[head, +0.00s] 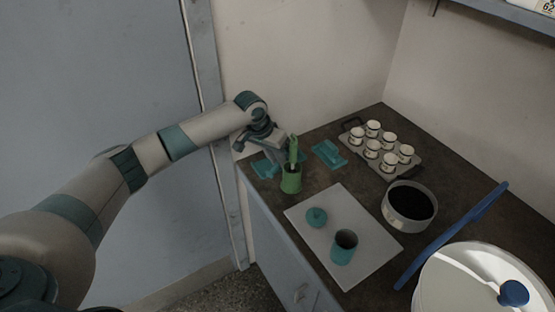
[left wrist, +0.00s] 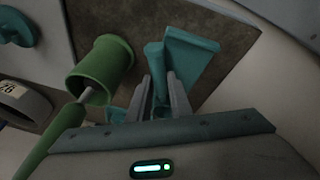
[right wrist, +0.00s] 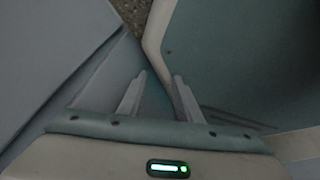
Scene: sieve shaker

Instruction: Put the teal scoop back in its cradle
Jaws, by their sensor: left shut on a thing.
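Right beyond the fingertips in the left wrist view is an angular teal piece with raised sides (left wrist: 192,52). It appears in the head view as a teal shape (head: 264,169) below the gripper. I cannot tell where the scoop ends and a cradle begins there. A second teal holder (head: 328,154) lies right of the green cup. My right gripper (right wrist: 158,92) is open and empty, away from the bench.
A green cup (head: 291,183) with a green-handled tool stands close beside the left gripper. A pale mat (head: 310,246) carries a teal jar (head: 342,254) and teal lid (head: 316,216). A sieve pan (head: 405,218), a tray of white cups (head: 413,166) and a blue bar (head: 450,236) are further right.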

